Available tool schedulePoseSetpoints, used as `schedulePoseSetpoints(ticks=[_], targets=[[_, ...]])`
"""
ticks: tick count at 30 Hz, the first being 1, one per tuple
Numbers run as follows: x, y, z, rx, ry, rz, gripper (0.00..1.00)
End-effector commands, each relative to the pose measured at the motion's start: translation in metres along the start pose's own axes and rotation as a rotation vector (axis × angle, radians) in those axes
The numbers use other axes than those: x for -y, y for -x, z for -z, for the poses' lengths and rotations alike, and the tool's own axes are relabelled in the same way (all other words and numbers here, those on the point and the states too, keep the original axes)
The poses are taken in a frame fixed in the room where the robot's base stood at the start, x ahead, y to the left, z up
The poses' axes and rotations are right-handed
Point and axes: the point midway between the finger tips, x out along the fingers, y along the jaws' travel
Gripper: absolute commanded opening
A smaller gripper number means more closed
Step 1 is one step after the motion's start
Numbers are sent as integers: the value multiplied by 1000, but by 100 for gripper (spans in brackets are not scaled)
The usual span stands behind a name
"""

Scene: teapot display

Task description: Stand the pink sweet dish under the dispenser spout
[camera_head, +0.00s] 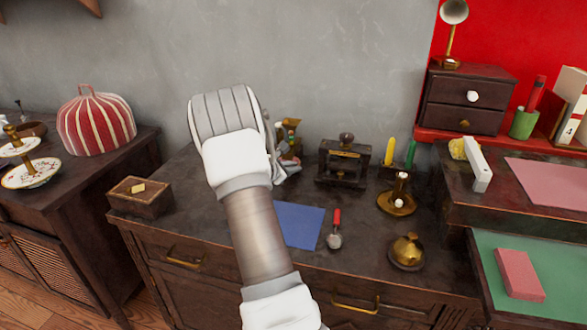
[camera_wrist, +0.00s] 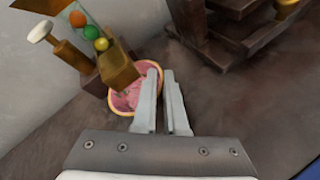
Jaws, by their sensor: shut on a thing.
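The pink sweet dish (camera_wrist: 124,98) is in the wrist view, a round bowl with a paler rim, beside the foot of the dispenser. The dispenser (camera_wrist: 88,58) has a brass spout box (camera_wrist: 117,68), a clear part with coloured balls and a white-knobbed plunger. The spout box overlaps the dish's far side in this view. My gripper (camera_wrist: 160,74) is shut on the dish's near rim. I cannot tell whether the dish touches the cabinet top.
A dark wooden stand (camera_head: 344,163) is right of the dispenser. A blue sheet (camera_head: 299,224), a red-handled scoop (camera_head: 335,232), a brass candlestick (camera_head: 397,202) and a brass bell (camera_head: 407,250) lie nearer the front. A wooden box (camera_head: 140,197) is at left.

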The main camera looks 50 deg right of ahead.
Motion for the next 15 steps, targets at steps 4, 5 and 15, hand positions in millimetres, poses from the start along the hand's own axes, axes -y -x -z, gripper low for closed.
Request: schedulePoseSetpoints(ticks=[4,5,15], targets=[[0,0,0,0,0,0,0],[0,0,0,0,0,0,0],[-1,0,0,-1,0,-1,44]])
